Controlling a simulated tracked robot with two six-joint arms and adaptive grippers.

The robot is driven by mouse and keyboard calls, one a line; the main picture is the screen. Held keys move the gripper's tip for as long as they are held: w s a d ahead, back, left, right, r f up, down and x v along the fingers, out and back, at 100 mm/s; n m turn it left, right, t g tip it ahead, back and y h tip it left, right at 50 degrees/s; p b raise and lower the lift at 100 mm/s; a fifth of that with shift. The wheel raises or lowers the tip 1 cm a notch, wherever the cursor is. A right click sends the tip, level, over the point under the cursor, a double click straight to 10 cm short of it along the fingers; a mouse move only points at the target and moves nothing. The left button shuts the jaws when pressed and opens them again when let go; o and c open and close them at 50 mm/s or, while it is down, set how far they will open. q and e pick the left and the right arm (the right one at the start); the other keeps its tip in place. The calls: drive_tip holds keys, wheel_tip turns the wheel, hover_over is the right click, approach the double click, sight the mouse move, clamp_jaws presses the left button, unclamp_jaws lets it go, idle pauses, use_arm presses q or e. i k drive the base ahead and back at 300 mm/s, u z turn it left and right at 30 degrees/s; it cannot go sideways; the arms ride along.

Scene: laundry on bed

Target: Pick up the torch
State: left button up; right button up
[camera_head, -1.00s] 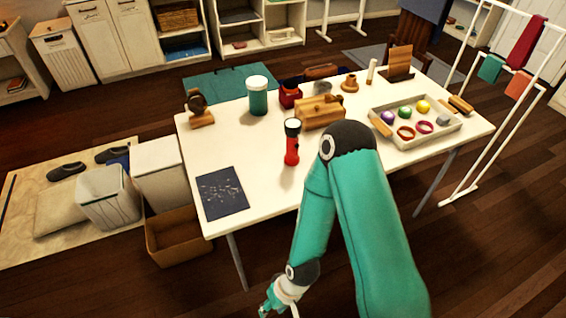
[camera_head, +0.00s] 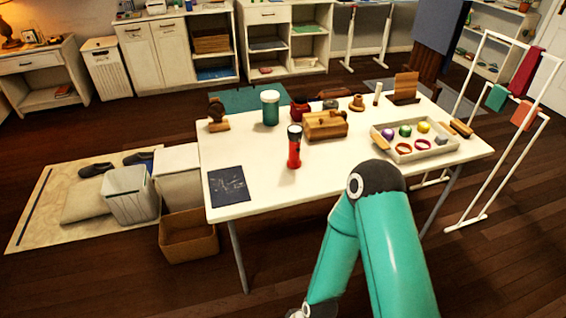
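The red torch (camera_head: 294,150) stands upright on the white table (camera_head: 262,183), near its middle, with its dark and pale head on top. My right arm comes in from the bottom right and its elbow is in front of the table's near edge. My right gripper is cut off below the bottom edge of the picture. My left arm and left gripper are not in view. Nothing touches the torch.
A dark blue sheet (camera_head: 229,187) lies left of the torch. A teal jar (camera_head: 270,108), wooden box (camera_head: 325,126) and white tray (camera_head: 415,157) stand around it. A drying rack (camera_head: 497,140) is at right; bins and a cardboard box (camera_head: 188,237) are on the floor at left.

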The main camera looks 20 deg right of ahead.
sight(294, 162)
drive_tip(key=z, duration=0.15)
drive_tip(key=i, duration=0.9)
